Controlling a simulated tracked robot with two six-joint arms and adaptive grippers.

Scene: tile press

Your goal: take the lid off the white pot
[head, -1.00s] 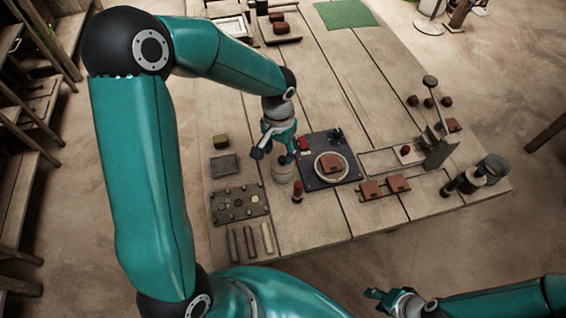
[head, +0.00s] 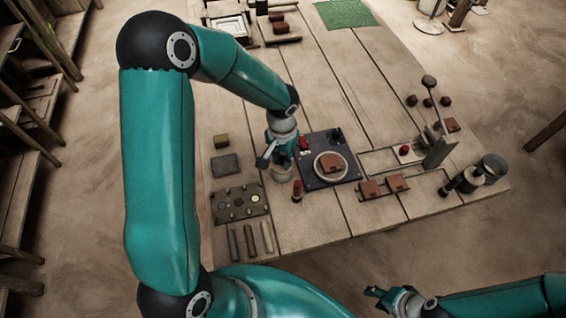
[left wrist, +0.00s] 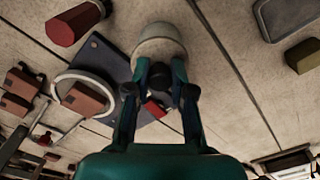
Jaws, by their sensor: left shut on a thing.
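The white pot (head: 282,175) stands on the table left of the dark plate. It is small, pale and round, and my left gripper partly covers it. It also shows in the left wrist view (left wrist: 160,42), beyond the fingertips. My left gripper (head: 277,160) is right over the pot, pointing down, with its fingers (left wrist: 160,68) at the top of the pot. It is shut on the lid, whose grasped part is mostly hidden between the fingers. I see no gap between lid and pot. My right gripper (head: 376,295) is at the bottom edge, away from the table; its jaws are too small to read.
The dark plate (head: 316,178) with a ring and brown tile is close right of the pot. A grey tray (head: 225,165) and a holed board (head: 222,213) lie to the left. Open planks lie behind the plate.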

